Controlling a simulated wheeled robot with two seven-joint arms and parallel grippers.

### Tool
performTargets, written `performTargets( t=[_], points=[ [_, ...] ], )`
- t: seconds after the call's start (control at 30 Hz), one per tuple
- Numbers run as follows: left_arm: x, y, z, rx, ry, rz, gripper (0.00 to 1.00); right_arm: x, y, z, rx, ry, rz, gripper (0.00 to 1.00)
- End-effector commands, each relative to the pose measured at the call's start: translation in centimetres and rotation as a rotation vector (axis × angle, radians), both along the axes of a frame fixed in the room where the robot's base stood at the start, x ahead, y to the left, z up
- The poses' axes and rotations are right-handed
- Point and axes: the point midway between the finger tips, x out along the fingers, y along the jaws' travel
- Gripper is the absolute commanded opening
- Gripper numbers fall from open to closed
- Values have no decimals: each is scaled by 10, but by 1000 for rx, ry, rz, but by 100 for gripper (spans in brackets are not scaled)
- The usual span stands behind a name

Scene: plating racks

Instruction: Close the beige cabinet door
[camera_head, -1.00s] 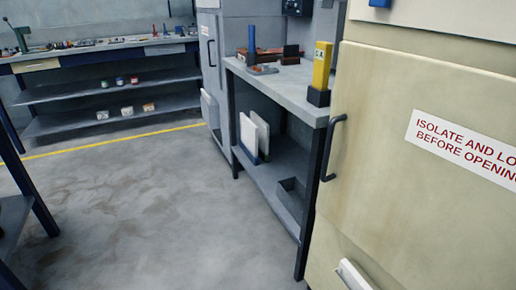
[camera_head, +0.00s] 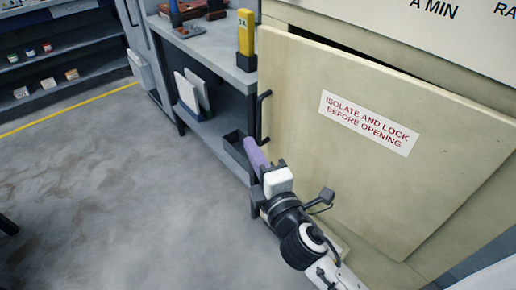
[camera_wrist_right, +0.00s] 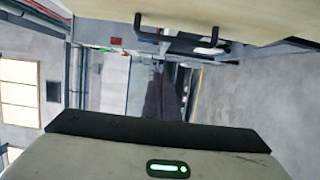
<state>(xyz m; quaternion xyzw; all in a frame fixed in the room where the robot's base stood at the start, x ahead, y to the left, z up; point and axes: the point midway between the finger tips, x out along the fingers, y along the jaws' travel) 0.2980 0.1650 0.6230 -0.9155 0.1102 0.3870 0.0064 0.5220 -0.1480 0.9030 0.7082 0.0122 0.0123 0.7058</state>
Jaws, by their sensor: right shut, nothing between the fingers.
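The beige cabinet door (camera_head: 310,110) stands ajar in the head view, with a dark gap along its top edge. It carries a red-lettered sign (camera_head: 369,122) and a black bar handle (camera_head: 263,117) near its left edge. My right gripper (camera_head: 257,156) is shut and empty, its purple fingers just below the handle, in front of the door's left part. I cannot tell whether it touches the door. The right wrist view shows the fingers (camera_wrist_right: 165,97) below a beige panel (camera_wrist_right: 250,12) with a black handle (camera_wrist_right: 180,38). My left gripper is out of view.
A workbench (camera_head: 205,45) with a yellow block (camera_head: 246,38) on it stands left of the door. White panels (camera_head: 192,93) and a grey bin (camera_head: 236,150) sit on its lower shelf.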

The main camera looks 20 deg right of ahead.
Motion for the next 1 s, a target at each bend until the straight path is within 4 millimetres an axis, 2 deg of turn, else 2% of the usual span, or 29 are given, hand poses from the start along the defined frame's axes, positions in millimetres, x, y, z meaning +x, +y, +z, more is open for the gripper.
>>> performTargets(
  t=[0.1,0.27,0.3,0.4,0.53,1.0],
  points=[
    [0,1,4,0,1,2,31,29,1,2,0,-2,-1,0],
    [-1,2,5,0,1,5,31,62,2,2,2,-1,0,0],
    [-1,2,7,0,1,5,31,65,-3,1,0,1,-2,0],
    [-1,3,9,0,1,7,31,67,-20,1,-1,3,-1,0],
    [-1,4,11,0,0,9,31,70,-31,0,2,3,-1,0],
    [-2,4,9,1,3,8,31,73,-38,-1,4,2,-3,0]
  ],
)
